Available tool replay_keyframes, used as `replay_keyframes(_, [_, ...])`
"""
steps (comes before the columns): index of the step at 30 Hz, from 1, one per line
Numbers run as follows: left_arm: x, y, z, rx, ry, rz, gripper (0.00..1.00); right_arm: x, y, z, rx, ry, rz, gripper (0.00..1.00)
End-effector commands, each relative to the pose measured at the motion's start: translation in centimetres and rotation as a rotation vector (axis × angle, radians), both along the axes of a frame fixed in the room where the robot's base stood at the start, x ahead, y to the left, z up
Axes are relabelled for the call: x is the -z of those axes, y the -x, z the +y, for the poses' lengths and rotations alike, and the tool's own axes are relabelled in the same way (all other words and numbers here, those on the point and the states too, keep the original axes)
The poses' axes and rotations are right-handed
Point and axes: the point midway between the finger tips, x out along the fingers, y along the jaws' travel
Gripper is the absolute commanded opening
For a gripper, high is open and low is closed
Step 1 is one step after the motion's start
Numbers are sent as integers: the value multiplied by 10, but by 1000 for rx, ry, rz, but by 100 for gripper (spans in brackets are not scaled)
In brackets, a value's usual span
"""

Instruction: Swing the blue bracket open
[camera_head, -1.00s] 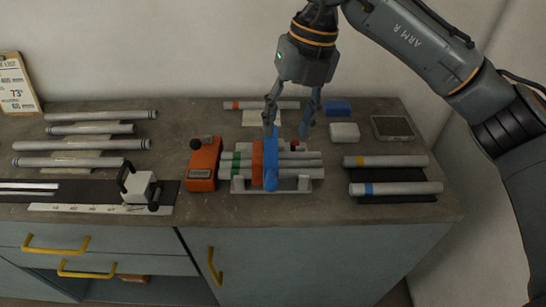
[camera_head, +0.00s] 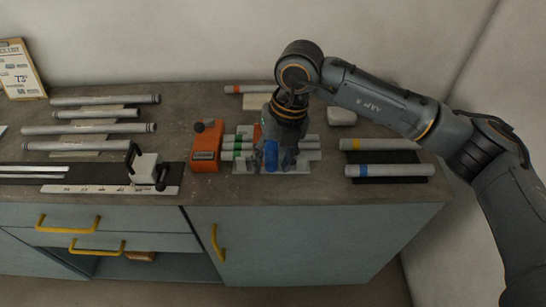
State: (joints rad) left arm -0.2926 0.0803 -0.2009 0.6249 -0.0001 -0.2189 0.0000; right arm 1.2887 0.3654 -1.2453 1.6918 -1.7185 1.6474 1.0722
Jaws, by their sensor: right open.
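The blue bracket (camera_head: 271,158) sits on the frame jig (camera_head: 302,169), across the grey tubes with green bands (camera_head: 231,145). Only its near part shows; my right gripper hides the rest. My right gripper (camera_head: 272,167) points down over the jig. Its fingers are open, one to each side of the blue bracket's near end. I cannot tell whether they touch it. A sliver of an orange part (camera_head: 257,132) shows beside the gripper. My left gripper is not in view.
An orange device (camera_head: 206,146) with a small display stands just left of the jig. Tubes with yellow and blue bands (camera_head: 385,170) lie on a dark mat at right. Several grey tubes (camera_head: 90,128) and a white clamp block (camera_head: 147,168) are at left.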

Motion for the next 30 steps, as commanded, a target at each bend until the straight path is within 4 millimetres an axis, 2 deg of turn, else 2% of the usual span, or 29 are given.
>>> replay_keyframes(5, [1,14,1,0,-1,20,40,0,0,0,0,0,0,48])
replay_keyframes(8, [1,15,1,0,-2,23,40,0,0,0,0,0,0,32])
replay_keyframes(12, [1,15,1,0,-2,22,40,0,0,0,0,-1,0,3])
replay_keyframes(13, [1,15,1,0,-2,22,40,0,0,0,0,-1,0,0])
replay_keyframes(23, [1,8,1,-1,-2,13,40,-2,-1,0,0,-1,-1,0])
replay_keyframes(30, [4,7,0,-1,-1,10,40,-20,-11,0,2,-3,-7,0])
